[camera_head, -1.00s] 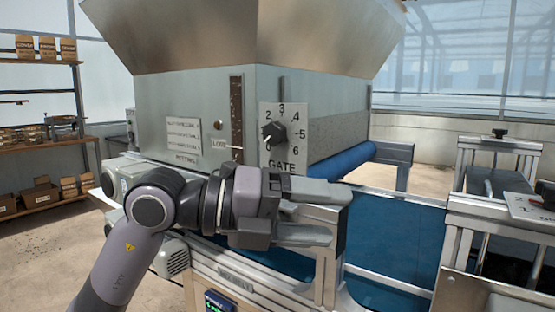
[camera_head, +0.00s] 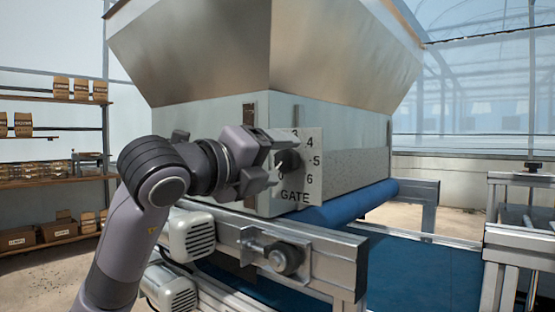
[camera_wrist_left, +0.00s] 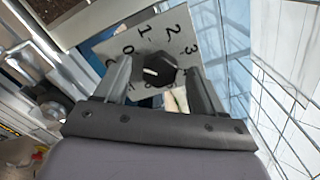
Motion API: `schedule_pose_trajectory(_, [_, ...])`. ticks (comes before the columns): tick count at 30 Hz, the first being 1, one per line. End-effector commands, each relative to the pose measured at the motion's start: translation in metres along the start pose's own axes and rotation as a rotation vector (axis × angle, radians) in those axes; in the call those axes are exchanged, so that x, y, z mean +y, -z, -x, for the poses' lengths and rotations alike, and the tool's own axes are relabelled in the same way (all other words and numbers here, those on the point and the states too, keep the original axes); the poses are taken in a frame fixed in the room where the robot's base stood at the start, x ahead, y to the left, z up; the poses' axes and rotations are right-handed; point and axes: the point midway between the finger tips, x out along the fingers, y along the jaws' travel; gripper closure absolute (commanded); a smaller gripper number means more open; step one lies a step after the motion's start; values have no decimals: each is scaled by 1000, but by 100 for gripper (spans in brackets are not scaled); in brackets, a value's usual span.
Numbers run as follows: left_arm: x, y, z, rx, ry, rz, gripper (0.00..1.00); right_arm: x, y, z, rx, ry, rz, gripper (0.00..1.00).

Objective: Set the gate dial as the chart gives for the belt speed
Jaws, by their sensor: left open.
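The gate dial, a dark knob (camera_head: 288,162) on a white plate (camera_head: 296,196) marked GATE with numbers, sits on the hopper's front face. My left gripper (camera_head: 278,160) is open in front of it and covers the plate's left part. In the left wrist view the dark knob (camera_wrist_left: 160,70) lies between the two fingers of my left gripper (camera_wrist_left: 157,82), with a gap on each side. Its white mark points left, toward the side of the 0; the exact setting is hard to tell. My arm hides the small lettered plates on the hopper. My right gripper is not in view.
The metal hopper (camera_head: 200,60) stands above the blue belt (camera_head: 420,262). A metal rail with a round black knob (camera_head: 285,258) runs below my left gripper. A metal frame (camera_head: 515,235) stands at right. Shelves with boxes (camera_head: 60,230) are at far left.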

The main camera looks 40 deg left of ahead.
Motion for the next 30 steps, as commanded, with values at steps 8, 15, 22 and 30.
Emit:
schedule_pose_trajectory(8, [0,0,-8,0,1,-1,31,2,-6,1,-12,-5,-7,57])
schedule_pose_trajectory(15, [0,0,-8,0,1,-1,76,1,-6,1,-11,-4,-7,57])
schedule_pose_trajectory(22, [0,0,-8,1,0,-6,87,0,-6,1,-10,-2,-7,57])
schedule_pose_trajectory(30, [1,1,-8,2,0,-91,87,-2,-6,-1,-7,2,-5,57])
